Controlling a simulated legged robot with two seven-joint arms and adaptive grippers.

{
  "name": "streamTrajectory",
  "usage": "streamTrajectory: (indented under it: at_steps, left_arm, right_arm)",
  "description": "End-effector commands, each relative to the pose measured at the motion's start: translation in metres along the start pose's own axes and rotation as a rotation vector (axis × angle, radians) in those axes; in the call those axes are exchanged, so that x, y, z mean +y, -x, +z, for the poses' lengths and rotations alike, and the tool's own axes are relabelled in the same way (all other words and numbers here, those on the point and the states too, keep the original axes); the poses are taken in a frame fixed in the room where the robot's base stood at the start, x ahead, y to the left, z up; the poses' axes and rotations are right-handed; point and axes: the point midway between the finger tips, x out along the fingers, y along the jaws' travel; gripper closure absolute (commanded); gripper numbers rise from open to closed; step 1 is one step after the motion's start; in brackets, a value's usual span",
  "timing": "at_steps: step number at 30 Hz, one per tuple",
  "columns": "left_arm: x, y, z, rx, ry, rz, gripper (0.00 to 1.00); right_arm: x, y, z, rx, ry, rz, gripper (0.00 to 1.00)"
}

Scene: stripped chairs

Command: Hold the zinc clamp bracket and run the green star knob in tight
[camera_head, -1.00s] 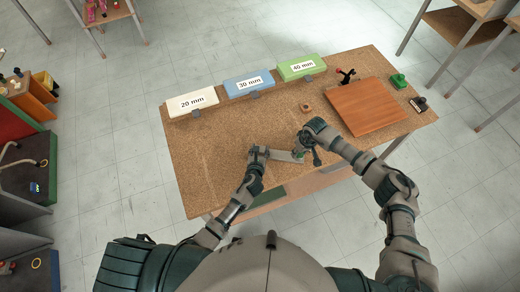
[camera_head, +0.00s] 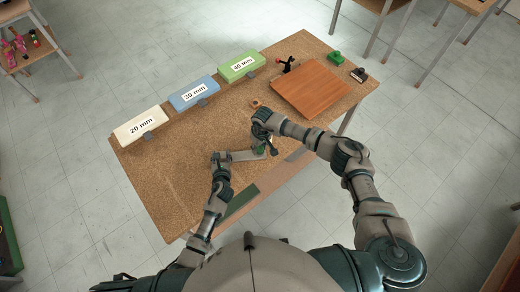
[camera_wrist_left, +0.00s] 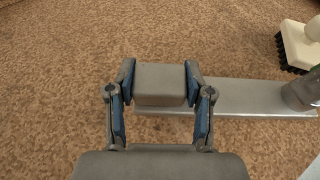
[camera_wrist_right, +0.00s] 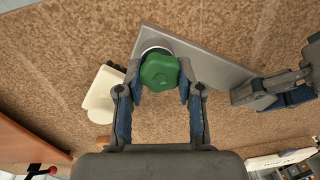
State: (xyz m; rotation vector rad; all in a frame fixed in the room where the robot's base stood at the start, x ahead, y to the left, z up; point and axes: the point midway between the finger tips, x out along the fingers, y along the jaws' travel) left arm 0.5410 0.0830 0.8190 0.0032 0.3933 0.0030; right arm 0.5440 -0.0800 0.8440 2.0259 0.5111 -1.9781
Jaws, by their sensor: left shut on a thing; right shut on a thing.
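The zinc clamp bracket (camera_head: 243,155) is a flat grey bar low over the cork-topped bench. My left gripper (camera_head: 222,158) is shut on its raised grey block end, clear in the left wrist view (camera_wrist_left: 160,85). The bar runs right from there. The green star knob (camera_wrist_right: 160,72) sits at the bar's other end, above a pale round collar. My right gripper (camera_head: 265,142) is shut on the knob, a finger on each side. The right wrist view also shows the bar (camera_wrist_right: 215,62) and my left gripper at its far end. The knob's thread is hidden.
Bins labelled 20 mm (camera_head: 141,127), 30 mm (camera_head: 194,94) and 40 mm (camera_head: 242,66) line the bench's back edge. A reddish wooden board (camera_head: 312,88) lies right. A cream brush-like object (camera_wrist_left: 298,45) stands near the knob end.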

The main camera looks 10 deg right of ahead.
Motion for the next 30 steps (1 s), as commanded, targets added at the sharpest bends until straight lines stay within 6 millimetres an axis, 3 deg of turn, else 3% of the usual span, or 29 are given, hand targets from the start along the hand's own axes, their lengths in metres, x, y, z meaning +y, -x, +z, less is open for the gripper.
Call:
streamTrajectory:
  at_steps: [8,15,16,18,19,29,30]
  left_arm:
    - [-0.0041,0.0008,-0.0032,0.005,0.005,-0.008,1.00]
    - [-0.0043,0.0007,-0.0028,0.004,0.005,-0.009,1.00]
    - [-0.0043,0.0007,-0.0028,0.004,0.005,-0.009,1.00]
    - [-0.0044,0.0007,-0.0027,0.004,0.005,-0.009,1.00]
    - [-0.0043,0.0007,-0.0026,0.004,0.005,-0.009,1.00]
    - [-0.0014,0.0007,-0.0024,0.003,0.004,-0.003,1.00]
    - [-0.0011,0.0007,-0.0023,0.003,0.003,-0.003,1.00]
  right_arm:
    - [-0.0049,-0.0038,0.0024,-0.013,-0.008,-0.008,1.00]
    - [-0.0031,-0.0042,0.0025,0.006,-0.356,0.004,1.00]
    - [-0.0032,-0.0044,0.0025,0.005,-0.346,0.003,0.56]
    - [-0.0028,-0.0045,0.0026,0.004,-0.342,0.004,0.39]
    - [-0.0024,-0.0045,0.0026,0.004,-0.342,0.005,0.34]
    - [0.0007,-0.0018,0.0016,0.009,-0.343,0.010,0.34]
    - [0.0008,-0.0016,0.0016,0.009,-0.343,0.010,0.24]
